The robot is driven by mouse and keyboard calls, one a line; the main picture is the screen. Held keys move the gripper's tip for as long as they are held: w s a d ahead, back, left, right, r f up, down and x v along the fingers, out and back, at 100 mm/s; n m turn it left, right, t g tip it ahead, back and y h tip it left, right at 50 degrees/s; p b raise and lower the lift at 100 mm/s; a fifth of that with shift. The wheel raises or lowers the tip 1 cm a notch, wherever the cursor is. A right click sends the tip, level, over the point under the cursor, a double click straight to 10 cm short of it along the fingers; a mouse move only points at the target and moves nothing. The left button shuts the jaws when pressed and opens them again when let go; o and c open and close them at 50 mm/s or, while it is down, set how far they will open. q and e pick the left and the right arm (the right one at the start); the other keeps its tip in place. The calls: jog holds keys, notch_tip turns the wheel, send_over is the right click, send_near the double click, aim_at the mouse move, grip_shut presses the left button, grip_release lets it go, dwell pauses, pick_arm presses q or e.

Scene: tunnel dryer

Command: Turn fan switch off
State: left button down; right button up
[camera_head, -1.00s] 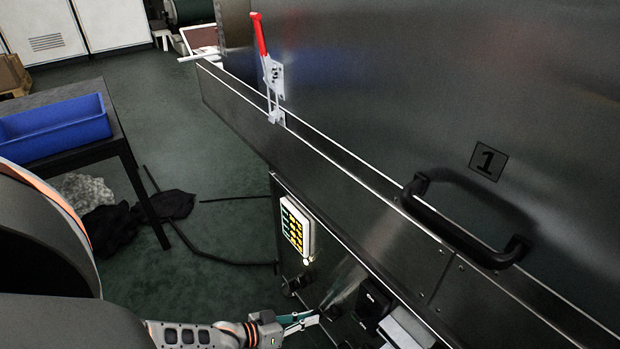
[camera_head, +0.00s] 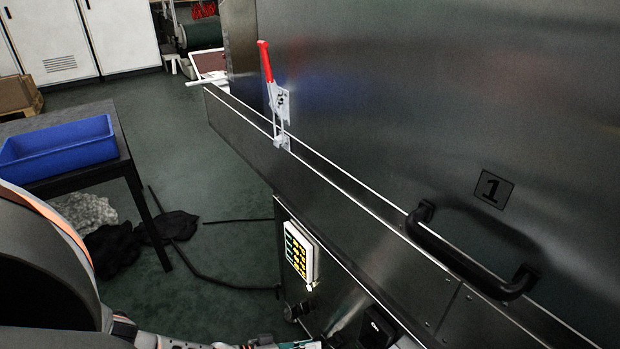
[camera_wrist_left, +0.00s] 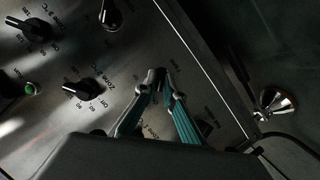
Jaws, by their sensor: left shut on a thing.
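The dryer's control panel shows in the left wrist view (camera_wrist_left: 75,55), with black rotary knobs and printed labels. One knob (camera_wrist_left: 90,88) is marked as a zone, and another zone knob (camera_wrist_left: 35,27) sits at the upper left. My left gripper (camera_wrist_left: 160,82) has its teal-padded fingers nearly together at the panel, shut on a small switch that the fingertips mostly hide. In the head view my left gripper (camera_head: 312,344) is at the bottom edge, against the panel front. My right gripper is not in view.
A lit keypad display (camera_head: 299,254) and a black box (camera_head: 378,328) are on the panel. A black handle (camera_head: 465,265) and a red-handled clamp (camera_head: 266,62) are above. A table with a blue bin (camera_head: 60,150) stands left. Hoses lie on the floor.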

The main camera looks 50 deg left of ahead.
pick_arm(q)
jog(key=shift+w+r, duration=0.2)
jog(key=shift+w, duration=0.1)
jog(key=c, duration=2.1)
grip_release()
jog(key=shift+c, duration=0.2)
jog(key=shift+s, duration=0.1)
jog(key=shift+s+f, duration=0.1)
jog(key=v, duration=1.1)
jog(key=shift+s+a, duration=0.15)
jog(key=shift+s, duration=0.2)
